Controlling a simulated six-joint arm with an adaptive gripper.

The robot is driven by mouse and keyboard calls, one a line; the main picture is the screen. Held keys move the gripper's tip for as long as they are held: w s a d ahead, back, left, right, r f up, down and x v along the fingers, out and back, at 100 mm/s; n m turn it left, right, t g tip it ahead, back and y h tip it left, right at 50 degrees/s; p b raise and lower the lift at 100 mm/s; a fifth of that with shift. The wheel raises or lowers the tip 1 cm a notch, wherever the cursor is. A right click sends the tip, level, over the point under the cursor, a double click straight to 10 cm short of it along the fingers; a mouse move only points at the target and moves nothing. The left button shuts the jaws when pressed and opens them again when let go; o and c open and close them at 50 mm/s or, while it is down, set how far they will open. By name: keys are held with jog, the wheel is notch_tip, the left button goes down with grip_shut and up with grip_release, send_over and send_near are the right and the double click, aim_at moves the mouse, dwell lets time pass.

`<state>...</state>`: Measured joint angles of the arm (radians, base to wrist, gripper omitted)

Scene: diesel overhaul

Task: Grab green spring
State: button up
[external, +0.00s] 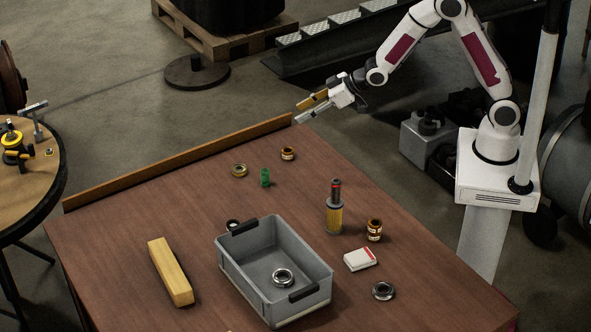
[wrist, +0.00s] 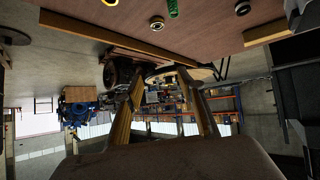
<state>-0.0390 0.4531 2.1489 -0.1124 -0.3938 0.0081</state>
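The green spring (external: 265,177) stands on the brown table, toward its far edge, between two small ring-shaped parts. It also shows at the top edge of the wrist view (wrist: 173,8), partly cut off. My gripper (external: 307,108) is in the air beyond the table's far right corner, well apart from the spring and to its upper right. In the wrist view its two fingers (wrist: 168,88) stand apart with nothing between them. The gripper is open and empty.
A brass ring (external: 239,170) and a brown bushing (external: 288,153) flank the spring. A grey bin (external: 228,262) holds a metal ring. A yellow block (external: 170,272), a bottle-like cylinder (external: 334,212) and a white box (external: 360,259) stand nearer. A wooden rail (external: 180,163) edges the table.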

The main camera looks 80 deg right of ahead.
jog(key=w+a+f+t, duration=0.15)
jog(key=w+f, duration=0.35)
jog(key=f, duration=0.5)
jog(key=t+y, duration=0.1)
jog(key=y, duration=0.1)
send_near(265, 176)
jog(key=w+f, duration=0.1)
jog(key=w+d+f, duration=0.1)
jog(key=shift+f+n, duration=0.4)
jog(key=shift+w, duration=0.15)
jog(key=shift+x, duration=1.2)
jog(key=shift+w+a+f, duration=0.1)
jog(key=shift+w+a, duration=0.05)
jog(key=shift+w, duration=0.55)
jog(key=shift+w+a+f, duration=0.1)
jog(key=shift+w+a, duration=0.1)
jog(key=shift+w, duration=0.45)
jog(key=shift+x, duration=1.2)
